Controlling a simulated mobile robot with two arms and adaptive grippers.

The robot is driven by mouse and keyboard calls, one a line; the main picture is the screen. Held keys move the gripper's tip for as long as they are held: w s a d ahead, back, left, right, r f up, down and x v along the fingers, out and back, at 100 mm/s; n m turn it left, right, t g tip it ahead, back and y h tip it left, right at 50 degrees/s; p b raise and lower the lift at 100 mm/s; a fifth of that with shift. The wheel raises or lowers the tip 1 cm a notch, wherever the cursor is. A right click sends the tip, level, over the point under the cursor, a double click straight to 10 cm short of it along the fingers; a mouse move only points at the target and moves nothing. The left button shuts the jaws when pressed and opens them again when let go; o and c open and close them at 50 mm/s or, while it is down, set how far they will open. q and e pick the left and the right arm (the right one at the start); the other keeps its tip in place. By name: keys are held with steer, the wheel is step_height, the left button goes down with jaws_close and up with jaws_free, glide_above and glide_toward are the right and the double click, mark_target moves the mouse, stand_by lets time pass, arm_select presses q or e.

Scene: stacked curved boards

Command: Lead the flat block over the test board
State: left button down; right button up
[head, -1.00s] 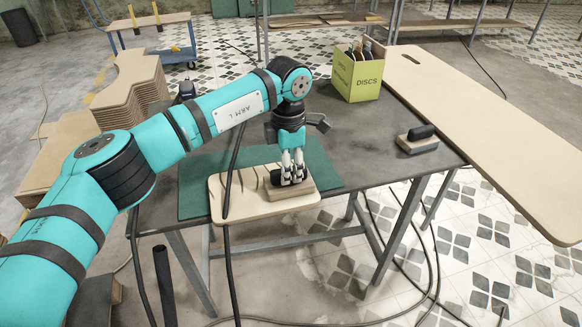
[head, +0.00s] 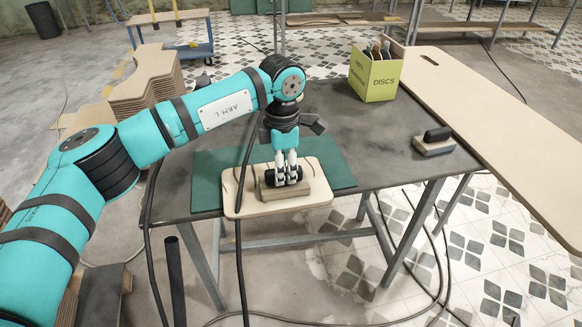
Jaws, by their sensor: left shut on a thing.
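The test board (head: 236,207) is a pale wooden board with rounded corners. It lies on a green mat (head: 207,183) near the table's front edge. The flat block (head: 287,191) is a brown block with a black grip on top. It sits over the middle of the board and seems to rest on it. My left gripper (head: 287,181) points down and is shut on the block's black grip. Its fingers hide part of the grip. My right gripper is not in view.
A similar block with a black grip (head: 434,147) stands at the table's right. A yellow-green box marked DISCS (head: 375,77) is at the back. A long pale board (head: 492,118) lies along the right edge.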

mark_target(261, 185)
arm_select(q)
steer(key=shift+s+a+f, duration=0.1)
steer(key=shift+s+a, duration=0.1)
steer(key=shift+a, duration=0.75)
steer(key=shift+a, duration=0.1)
steer(key=shift+s+a+b, duration=0.15)
steer(key=shift+s+a, duration=0.1)
steer(key=shift+a, duration=0.45)
steer(key=shift+s+a+b, duration=0.15)
steer(key=shift+s+a, duration=0.05)
steer(key=shift+a, duration=0.5)
steer(key=shift+a, duration=0.1)
steer(key=shift+s+a, duration=0.25)
steer(key=shift+a, duration=0.5)
steer(key=shift+s+a, duration=0.2)
steer(key=shift+a, duration=0.5)
steer(key=shift+s+a+b, duration=0.25)
steer(key=shift+a+b, duration=0.05)
steer(key=shift+a, duration=0.5)
steer(key=shift+s+a+b, duration=0.2)
steer(key=shift+a+b, duration=0.05)
steer(key=shift+a, duration=0.55)
